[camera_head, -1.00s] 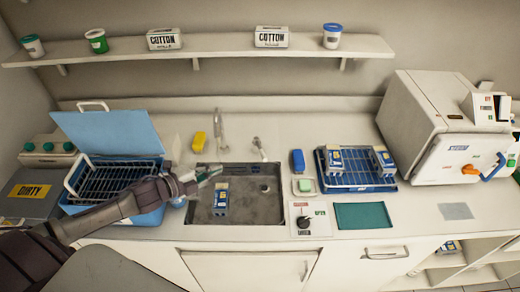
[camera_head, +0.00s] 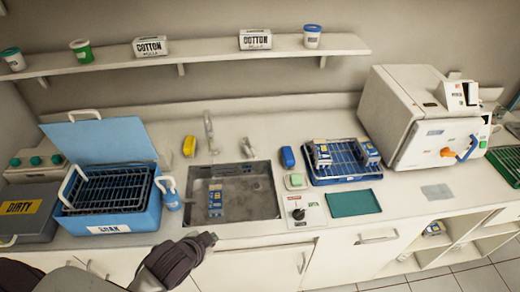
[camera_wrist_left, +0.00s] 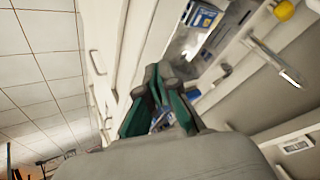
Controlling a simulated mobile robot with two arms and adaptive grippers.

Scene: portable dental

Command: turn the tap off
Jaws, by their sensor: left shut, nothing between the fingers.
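The tap's slim metal spout (camera_head: 209,130) stands behind the sink (camera_head: 250,205), and a small metal lever (camera_head: 247,147) stands to its right at the sink's back edge. A metal piece that looks like the spout (camera_wrist_left: 275,65) also shows in the left wrist view. I cannot make out whether water runs. A blue and white pack (camera_head: 215,200) is in the sink. My left gripper (camera_head: 207,238) is shut and empty in front of the counter's front edge, below the sink and well away from the lever. Its fingers show in the left wrist view (camera_wrist_left: 162,85). My right gripper is not in view.
A blue soak box (camera_head: 110,217) with a raised lid and a spray bottle (camera_head: 170,193) stand left of the sink. A dial panel (camera_head: 305,212), soap dish (camera_head: 295,181) and blue rack tray (camera_head: 343,173) are to its right. A shelf (camera_head: 210,57) hangs above.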

